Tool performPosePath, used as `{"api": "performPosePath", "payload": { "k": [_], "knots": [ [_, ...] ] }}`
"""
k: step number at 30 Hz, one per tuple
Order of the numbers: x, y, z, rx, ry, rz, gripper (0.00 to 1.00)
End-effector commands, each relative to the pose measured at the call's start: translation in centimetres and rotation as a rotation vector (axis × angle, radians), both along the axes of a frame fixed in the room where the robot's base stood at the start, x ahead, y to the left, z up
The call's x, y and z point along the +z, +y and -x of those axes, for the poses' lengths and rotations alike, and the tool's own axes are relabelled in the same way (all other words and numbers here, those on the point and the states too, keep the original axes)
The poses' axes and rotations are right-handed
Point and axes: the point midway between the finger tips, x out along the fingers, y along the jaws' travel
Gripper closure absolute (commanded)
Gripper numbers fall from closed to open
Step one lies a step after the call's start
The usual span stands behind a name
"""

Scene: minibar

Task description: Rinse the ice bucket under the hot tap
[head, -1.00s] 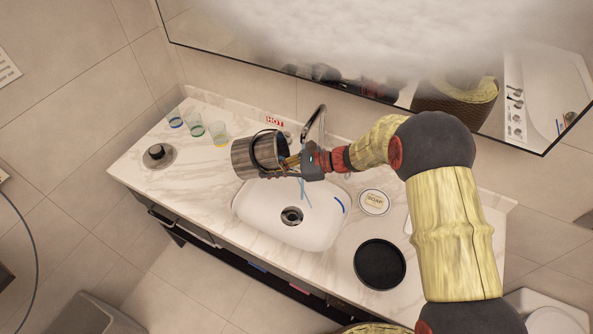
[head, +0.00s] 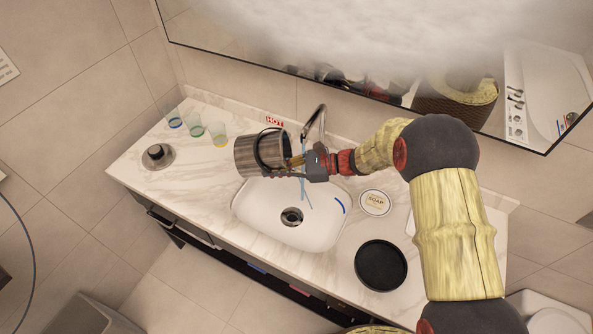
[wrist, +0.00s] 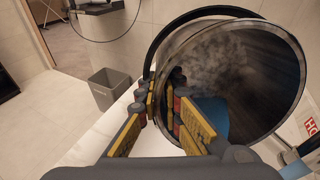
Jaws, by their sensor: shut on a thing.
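The ice bucket (head: 252,155), a ribbed metallic cylinder with a dark handle, is held tipped over the back left of the white sink (head: 262,222). My gripper (head: 297,163) is shut on its rim. The wrist view shows the bucket (wrist: 283,75) with its open mouth facing the camera, the fingers (wrist: 163,112) at the near edge. Inside are a greyish haze and a blue patch low down. The tap (head: 320,122) arches behind my gripper. A thin blue stream (head: 306,192) shows below the gripper, right of the bucket. A red HOT label (head: 275,121) is behind.
A grey lid with a black knob (head: 157,155) and several glasses (head: 195,127) stand on the left counter. A soap dish (head: 375,202) and a round black tray (head: 380,265) are right of the sink. A mirror (head: 370,85) hangs behind the counter.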

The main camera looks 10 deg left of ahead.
Motion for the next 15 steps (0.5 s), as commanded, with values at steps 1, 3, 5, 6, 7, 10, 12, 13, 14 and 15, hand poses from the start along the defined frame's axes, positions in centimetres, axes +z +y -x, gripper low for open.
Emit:
{"api": "performPosePath", "payload": {
  "k": [1, 3, 5, 6, 7, 10, 12, 13, 14, 15],
  "knots": [
    [0.17, -0.05, -0.09, 0.000, -0.002, -0.007, 1.00],
    [0.20, -0.12, -0.11, 0.000, -0.002, -0.013, 1.00],
    [0.22, -0.18, -0.11, -0.001, -0.002, -0.018, 1.00],
    [0.24, -0.22, -0.12, -0.001, -0.001, -0.022, 1.00],
    [0.26, -0.25, -0.13, 0.000, -0.001, -0.025, 1.00],
    [0.35, -0.37, -0.13, 0.000, 0.000, -0.035, 1.00],
    [0.38, -0.45, -0.14, 0.000, 0.001, -0.042, 1.00],
    [0.40, -0.48, -0.14, 0.000, 0.001, -0.044, 1.00],
    [0.41, -0.52, -0.14, -0.001, 0.001, -0.047, 1.00],
    [0.42, -0.55, -0.14, 0.000, 0.001, -0.051, 1.00]
  ]
}}
